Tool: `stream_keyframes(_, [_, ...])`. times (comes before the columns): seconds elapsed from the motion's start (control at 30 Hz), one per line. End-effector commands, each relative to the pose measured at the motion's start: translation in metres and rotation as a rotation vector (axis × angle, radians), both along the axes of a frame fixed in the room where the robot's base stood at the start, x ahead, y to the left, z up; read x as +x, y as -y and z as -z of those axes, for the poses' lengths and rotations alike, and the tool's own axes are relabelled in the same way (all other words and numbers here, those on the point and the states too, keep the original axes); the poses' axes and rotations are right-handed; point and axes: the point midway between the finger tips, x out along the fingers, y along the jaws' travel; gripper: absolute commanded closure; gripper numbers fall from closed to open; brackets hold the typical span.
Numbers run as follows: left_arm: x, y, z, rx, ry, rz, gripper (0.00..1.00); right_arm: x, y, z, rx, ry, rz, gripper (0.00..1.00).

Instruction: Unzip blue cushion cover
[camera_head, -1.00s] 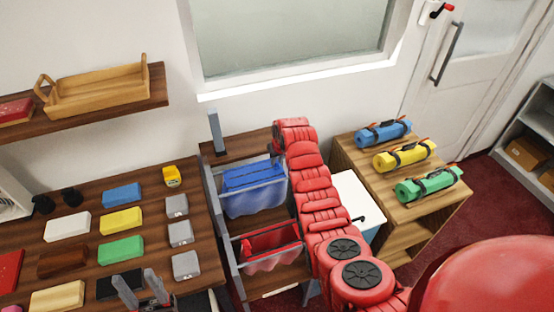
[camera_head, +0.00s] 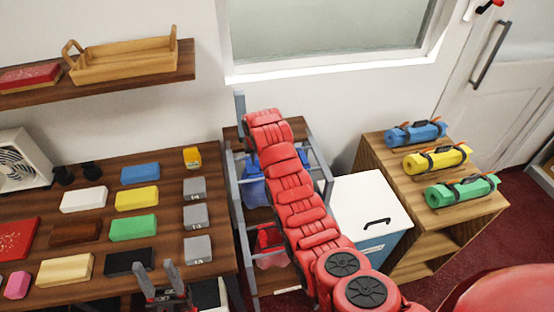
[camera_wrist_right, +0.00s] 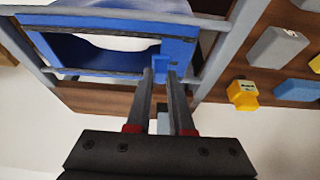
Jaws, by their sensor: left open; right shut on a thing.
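The blue cushion cover (camera_head: 252,188) hangs in the upper part of the grey rack, mostly hidden behind my right arm. In the right wrist view, the blue cover (camera_wrist_right: 185,50) shows a wide opening with a pale inside and dark zip edges. A small blue tab (camera_wrist_right: 167,66) stands at the opening's near edge. My right gripper (camera_wrist_right: 162,75) is shut on this tab. In the head view the right gripper is hidden by the arm. My left gripper (camera_head: 163,275) is open and empty at the front edge of the table.
The red cover (camera_head: 268,240) hangs lower in the rack (camera_head: 240,215). The wooden table (camera_head: 105,190) at left holds colored blocks and grey weights (camera_head: 197,248). A white bin (camera_head: 365,200) and a stand with rolled mats (camera_head: 438,158) are at right.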

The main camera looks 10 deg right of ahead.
Motion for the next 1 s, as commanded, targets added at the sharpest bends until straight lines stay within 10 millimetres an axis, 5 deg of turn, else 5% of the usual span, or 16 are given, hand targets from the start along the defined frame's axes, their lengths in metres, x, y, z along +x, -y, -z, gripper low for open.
stream_keyframes(0.2, [0.0, 0.0, 0.015, 0.0, 0.0, 0.0, 0.5, 0.0, -0.025, 0.001, -0.001, 0.001, 0.002, 1.0])
stream_keyframes(0.63, [0.0, 0.0, 0.016, 0.0, 0.0, 0.0, 0.5, -0.001, -0.032, -0.001, 0.001, -0.001, 0.0, 1.0])
stream_keyframes(0.67, [0.0, 0.0, 0.016, 0.0, 0.0, 0.0, 0.5, -0.001, -0.032, -0.001, 0.001, -0.001, 0.0, 0.77])
stream_keyframes(0.8, [0.0, 0.0, 0.016, 0.0, 0.0, 0.0, 0.5, -0.001, -0.032, -0.001, 0.001, -0.001, 0.0, 0.51])
stream_keyframes(1.0, [0.0, 0.0, 0.016, 0.0, 0.0, 0.0, 0.5, -0.001, -0.031, 0.0, -0.001, -0.001, 0.001, 0.5])
